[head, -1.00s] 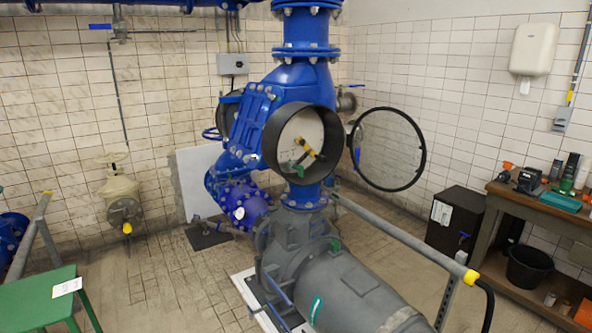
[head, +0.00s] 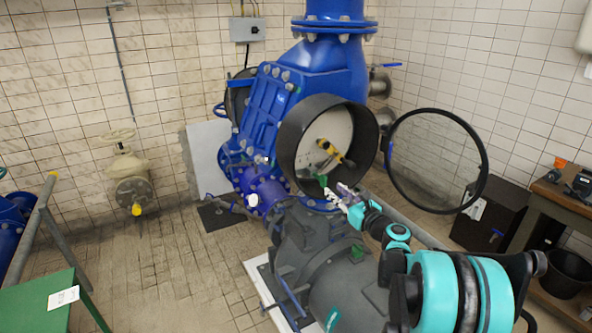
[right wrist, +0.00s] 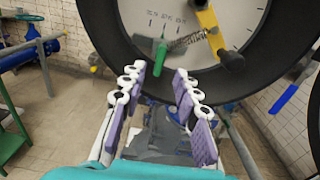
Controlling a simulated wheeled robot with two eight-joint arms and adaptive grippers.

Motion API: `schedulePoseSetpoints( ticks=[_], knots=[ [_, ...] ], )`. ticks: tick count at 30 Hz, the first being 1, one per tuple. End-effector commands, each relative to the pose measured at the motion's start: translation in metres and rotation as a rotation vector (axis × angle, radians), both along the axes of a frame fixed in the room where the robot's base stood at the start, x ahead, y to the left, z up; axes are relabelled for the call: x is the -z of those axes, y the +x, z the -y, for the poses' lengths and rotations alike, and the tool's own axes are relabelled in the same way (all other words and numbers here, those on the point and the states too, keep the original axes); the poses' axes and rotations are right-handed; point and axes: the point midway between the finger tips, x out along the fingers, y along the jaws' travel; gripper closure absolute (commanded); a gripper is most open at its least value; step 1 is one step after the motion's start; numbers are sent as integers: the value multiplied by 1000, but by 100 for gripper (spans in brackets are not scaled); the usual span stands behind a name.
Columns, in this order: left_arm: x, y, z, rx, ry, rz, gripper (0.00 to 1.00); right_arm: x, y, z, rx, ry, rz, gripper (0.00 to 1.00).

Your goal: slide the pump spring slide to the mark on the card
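The spring slide shows in the right wrist view as a green handle (right wrist: 160,56) on a dark bar, with a coil spring (right wrist: 189,40) running from it to a yellow arm (right wrist: 209,28). It sits low inside the round black housing, before a pale dial face with marks (right wrist: 178,22). In the head view the green handle (head: 322,180) is small beside my right gripper (head: 337,193). In the right wrist view this gripper (right wrist: 160,70) is open, its fingers on either side below the handle, apparently not touching it. A white card (head: 63,297) lies on the green table; its print is unreadable. My left gripper is not in view.
The black housing rim (head: 284,150) surrounds the dial. Its round glass door (head: 437,160) stands open to the right. The grey pump (head: 340,290) is below. The tiled floor (head: 185,290) between is clear.

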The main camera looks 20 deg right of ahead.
Motion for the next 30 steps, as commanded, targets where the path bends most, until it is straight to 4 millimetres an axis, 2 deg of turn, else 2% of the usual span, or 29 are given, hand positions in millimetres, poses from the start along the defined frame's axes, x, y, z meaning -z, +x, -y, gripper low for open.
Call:
schedulePoseSetpoints(
  ticks=[5,15,20,27,30],
  knots=[
    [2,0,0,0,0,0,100,1,16,3,4,27,7,69],
    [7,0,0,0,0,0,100,1,68,-2,3,23,6,69],
    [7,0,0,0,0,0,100,0,77,-2,5,22,6,69],
    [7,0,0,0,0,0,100,0,78,-2,5,21,6,69],
    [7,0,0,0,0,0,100,0,78,-3,4,21,6,95]
  ],
)
